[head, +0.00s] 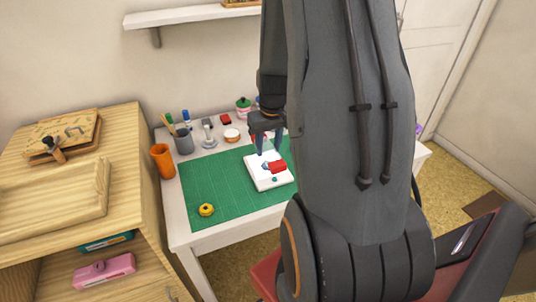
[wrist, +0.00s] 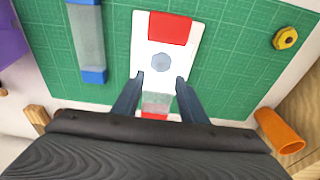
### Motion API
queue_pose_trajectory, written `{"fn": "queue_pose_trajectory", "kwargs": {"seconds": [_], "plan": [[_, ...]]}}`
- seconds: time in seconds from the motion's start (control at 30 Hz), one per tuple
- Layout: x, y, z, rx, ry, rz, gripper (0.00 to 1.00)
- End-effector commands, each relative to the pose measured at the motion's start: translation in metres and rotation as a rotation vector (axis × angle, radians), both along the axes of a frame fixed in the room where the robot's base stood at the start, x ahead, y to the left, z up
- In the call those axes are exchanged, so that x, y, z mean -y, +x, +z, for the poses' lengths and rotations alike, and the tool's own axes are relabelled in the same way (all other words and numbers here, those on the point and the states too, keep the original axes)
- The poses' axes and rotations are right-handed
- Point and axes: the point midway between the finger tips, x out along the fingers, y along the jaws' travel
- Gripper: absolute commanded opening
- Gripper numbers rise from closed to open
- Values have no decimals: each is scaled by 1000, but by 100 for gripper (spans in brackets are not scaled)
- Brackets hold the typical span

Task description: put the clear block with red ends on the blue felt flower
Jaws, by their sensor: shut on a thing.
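The clear block with red ends (wrist: 156,102) is between the fingers of my gripper (wrist: 161,76) in the wrist view. One red end shows at the bottom of that view; the other end is not clear. The blue felt flower (wrist: 160,62) lies on a white board (wrist: 145,57), just above the block in the wrist view. In the head view my gripper (head: 262,152) points down at the back edge of the white board (head: 264,184). Whether the block touches anything below it cannot be told.
A red patch (wrist: 170,28) lies on the board beside the flower. A clear block with blue ends (wrist: 88,42) lies on the green mat (head: 225,184). A yellow round thing (head: 206,210) sits on the mat. An orange cup (head: 162,162) and a grey pen cup (head: 184,139) stand left.

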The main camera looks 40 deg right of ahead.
Motion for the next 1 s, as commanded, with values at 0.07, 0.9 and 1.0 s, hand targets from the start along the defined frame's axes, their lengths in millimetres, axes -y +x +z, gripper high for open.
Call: {"fn": "queue_pose_trajectory", "kwargs": {"seconds": [0.07, 0.9, 1.0], "plan": [[-1, -1, -10, -4, 2, 0, 8], [-1, 0, -40, -1, 0, 3, 57], [-1, 0, -40, -1, 0, 2, 57]]}}
